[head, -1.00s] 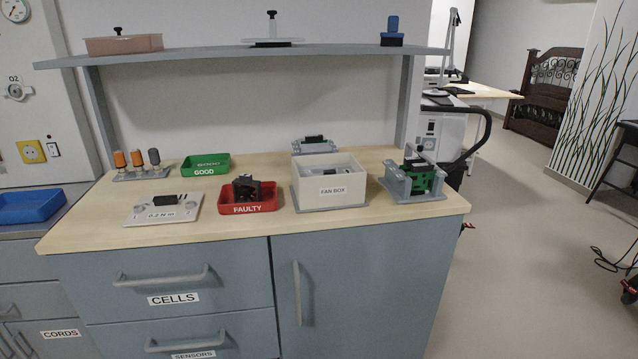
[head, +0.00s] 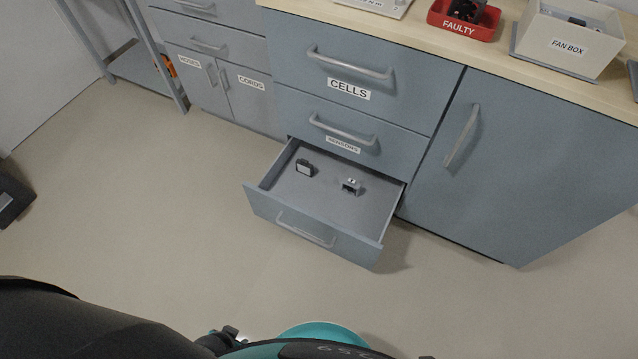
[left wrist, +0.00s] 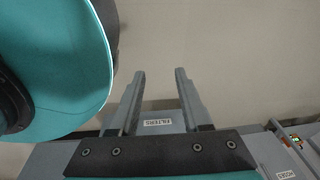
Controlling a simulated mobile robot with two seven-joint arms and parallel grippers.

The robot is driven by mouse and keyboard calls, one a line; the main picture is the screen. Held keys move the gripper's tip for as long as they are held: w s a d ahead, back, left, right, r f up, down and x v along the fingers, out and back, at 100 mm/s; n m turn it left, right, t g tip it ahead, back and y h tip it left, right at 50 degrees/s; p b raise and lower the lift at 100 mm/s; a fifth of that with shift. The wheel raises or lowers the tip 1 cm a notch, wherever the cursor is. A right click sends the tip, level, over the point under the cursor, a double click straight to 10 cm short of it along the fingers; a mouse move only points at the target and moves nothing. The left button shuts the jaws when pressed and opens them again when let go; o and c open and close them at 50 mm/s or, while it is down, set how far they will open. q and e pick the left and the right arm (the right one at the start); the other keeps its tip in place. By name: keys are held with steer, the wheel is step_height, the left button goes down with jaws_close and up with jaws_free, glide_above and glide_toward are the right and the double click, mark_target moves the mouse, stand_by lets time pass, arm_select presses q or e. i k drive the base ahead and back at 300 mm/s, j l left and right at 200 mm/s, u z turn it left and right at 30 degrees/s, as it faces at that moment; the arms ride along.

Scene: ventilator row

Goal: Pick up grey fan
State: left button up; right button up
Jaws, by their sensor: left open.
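I cannot pick out a grey fan for certain. The open bottom drawer (head: 318,212) in the head view holds two small things: a dark one with a pale square face (head: 304,168) and a grey one with dark parts (head: 351,186). They lie apart. The white fan box (head: 577,40) on the counter holds something grey and dark, only partly visible. My left gripper (left wrist: 160,72) is open and empty in the left wrist view, its fingers over bare floor and a grey front labelled FILTERS (left wrist: 158,122). My right gripper is not in view.
A red FAULTY tray (head: 462,24) with dark things in it stands on the wooden counter (head: 420,38). The CELLS drawer (head: 350,68) and SENSORS drawer (head: 345,125) above the open drawer are shut.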

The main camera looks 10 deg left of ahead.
mark_target(348, 185)
steer(key=i+j+u, duration=0.6)
steer(key=j+u, duration=0.15)
steer(key=j, duration=0.15)
